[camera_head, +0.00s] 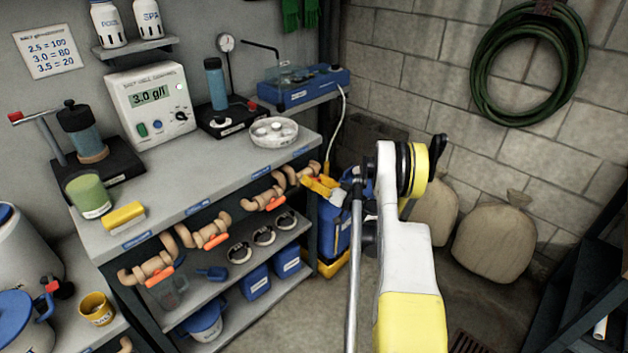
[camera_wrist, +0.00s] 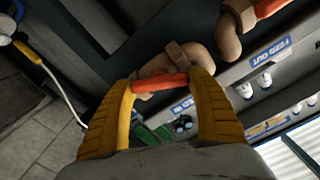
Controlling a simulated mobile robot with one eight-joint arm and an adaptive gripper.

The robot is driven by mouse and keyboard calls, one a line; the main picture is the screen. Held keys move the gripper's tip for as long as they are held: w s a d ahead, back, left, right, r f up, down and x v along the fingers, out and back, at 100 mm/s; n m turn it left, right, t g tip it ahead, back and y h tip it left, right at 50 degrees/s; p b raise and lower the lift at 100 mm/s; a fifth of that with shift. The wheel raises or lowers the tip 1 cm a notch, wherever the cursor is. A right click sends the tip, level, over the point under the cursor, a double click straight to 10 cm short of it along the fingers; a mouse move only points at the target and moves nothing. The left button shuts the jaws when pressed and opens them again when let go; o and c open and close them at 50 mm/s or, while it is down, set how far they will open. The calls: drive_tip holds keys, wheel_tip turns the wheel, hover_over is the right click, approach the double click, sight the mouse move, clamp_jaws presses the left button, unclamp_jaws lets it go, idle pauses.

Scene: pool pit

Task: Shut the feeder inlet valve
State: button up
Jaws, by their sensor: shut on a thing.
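In the wrist view, my gripper (camera_wrist: 161,84) is shut on an orange lever handle (camera_wrist: 160,82), one finger at each end. The tan valve body (camera_wrist: 165,60) shows just beyond the handle. In the head view the gripper hides this handle. The handle seems to lie roughly along the pipe, but its exact angle is hard to tell.
More tan valves with orange handles, such as one (camera_head: 268,200) beside the gripper, line the bench front (camera_head: 180,222). One label in the wrist view reads FEED OUT (camera_wrist: 270,62). A blue jug (camera_head: 330,228) stands below the gripper. Sacks (camera_head: 494,243) lean on the wall.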

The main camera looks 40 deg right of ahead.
drive_tip(key=shift+m, duration=0.4)
drive_tip(key=m, duration=0.5)
drive_tip(key=shift+d+f+m, duration=0.1)
drive_tip(key=shift+m, duration=0.3)
drive_tip(key=m, duration=0.5)
drive_tip(key=shift+f+m, duration=0.1)
drive_tip(key=shift+m, duration=0.3)
drive_tip(key=o, duration=1.2)
